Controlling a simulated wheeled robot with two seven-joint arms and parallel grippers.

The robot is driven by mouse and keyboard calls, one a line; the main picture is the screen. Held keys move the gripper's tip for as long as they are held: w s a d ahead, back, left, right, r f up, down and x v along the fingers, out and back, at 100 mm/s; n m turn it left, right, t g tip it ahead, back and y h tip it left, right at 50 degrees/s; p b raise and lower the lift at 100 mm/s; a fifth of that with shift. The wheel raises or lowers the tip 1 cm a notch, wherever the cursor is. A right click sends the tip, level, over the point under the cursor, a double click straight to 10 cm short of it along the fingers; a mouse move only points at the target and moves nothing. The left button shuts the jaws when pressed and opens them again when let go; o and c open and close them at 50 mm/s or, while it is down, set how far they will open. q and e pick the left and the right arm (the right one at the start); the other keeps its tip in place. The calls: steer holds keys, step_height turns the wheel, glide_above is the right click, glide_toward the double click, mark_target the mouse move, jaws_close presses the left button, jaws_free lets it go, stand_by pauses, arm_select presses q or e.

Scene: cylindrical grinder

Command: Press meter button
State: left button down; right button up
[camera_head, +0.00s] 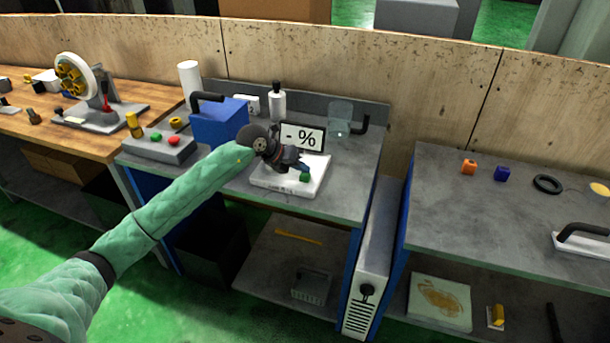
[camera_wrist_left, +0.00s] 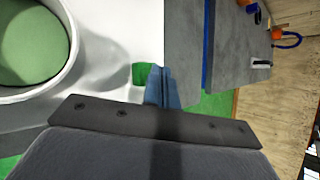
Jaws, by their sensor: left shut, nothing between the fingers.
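The meter (camera_head: 270,178) is a white flat device on the grey middle bench, with an upright display reading "- %" (camera_head: 303,138). Its green square button (camera_head: 304,178) sits near the front right of its base. In the left wrist view the green button (camera_wrist_left: 140,74) shows right beside my fingertips, partly covered by them. My left gripper (camera_head: 301,166) is shut and empty, reaching down over the meter with its tips at the button. The left wrist view shows the closed tips (camera_wrist_left: 163,86). I cannot tell whether they touch the button. My right gripper is not in view.
A round white-rimmed cup with a green inside (camera_wrist_left: 35,45) is close to my left gripper. A blue box (camera_head: 218,122), a white bottle (camera_head: 277,104) and a clear beaker (camera_head: 340,118) stand behind. A grey control box (camera_head: 160,148) has red and green buttons.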

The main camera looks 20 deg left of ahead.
mark_target(302, 176)
arm_select(q)
steer(key=shift+f+b, duration=0.4)
steer(key=shift+f, duration=0.2)
stand_by(0.6)
steer(key=shift+r, duration=0.15)
steer(key=shift+r+p, duration=0.4)
steer(key=shift+r, duration=0.5)
steer(key=shift+r+p, duration=0.95)
steer(key=shift+r, duration=1.55)
